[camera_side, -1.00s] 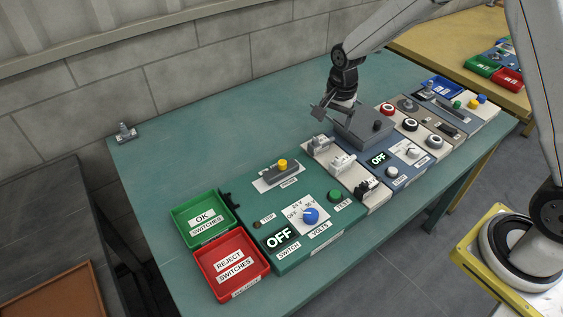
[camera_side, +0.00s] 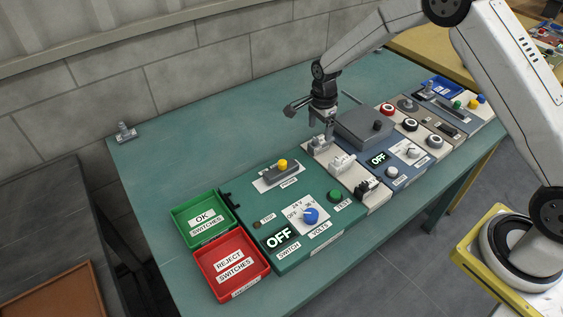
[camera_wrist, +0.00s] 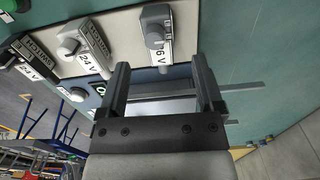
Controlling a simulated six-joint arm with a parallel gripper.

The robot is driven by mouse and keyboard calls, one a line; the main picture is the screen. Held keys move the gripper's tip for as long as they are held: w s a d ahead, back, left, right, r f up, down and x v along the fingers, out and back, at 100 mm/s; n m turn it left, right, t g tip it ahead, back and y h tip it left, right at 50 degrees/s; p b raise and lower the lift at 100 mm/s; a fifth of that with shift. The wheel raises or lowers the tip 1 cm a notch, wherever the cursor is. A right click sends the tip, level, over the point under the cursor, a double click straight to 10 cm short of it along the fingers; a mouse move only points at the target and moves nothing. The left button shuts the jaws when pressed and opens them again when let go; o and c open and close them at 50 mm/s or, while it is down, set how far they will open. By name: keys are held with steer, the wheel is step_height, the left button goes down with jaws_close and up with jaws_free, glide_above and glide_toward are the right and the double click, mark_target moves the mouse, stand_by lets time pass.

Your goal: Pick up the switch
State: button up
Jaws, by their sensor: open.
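Several grey toggle switches stand in a row on a pale panel strip (camera_side: 352,178). The back switch (camera_side: 318,143) is directly below my gripper (camera_side: 322,127). The middle switch (camera_side: 341,162) and the darker front switch (camera_side: 366,187) stand clear of it. In the wrist view, a switch labelled 6 V (camera_wrist: 154,34) lies just beyond the tips of my gripper (camera_wrist: 160,62), roughly in line with the gap. A 24 V switch (camera_wrist: 69,46) is to its left. My jaws are open and empty.
The green tester box (camera_side: 285,235) with OFF display, the green OK bin (camera_side: 203,218) and the red reject bin (camera_side: 231,265) are to the left. A grey box (camera_side: 365,128) stands close right of the gripper.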

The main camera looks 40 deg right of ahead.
mark_target(319, 141)
steer(key=shift+f, duration=0.25)
steer(key=shift+f, duration=2.55)
jaws_close()
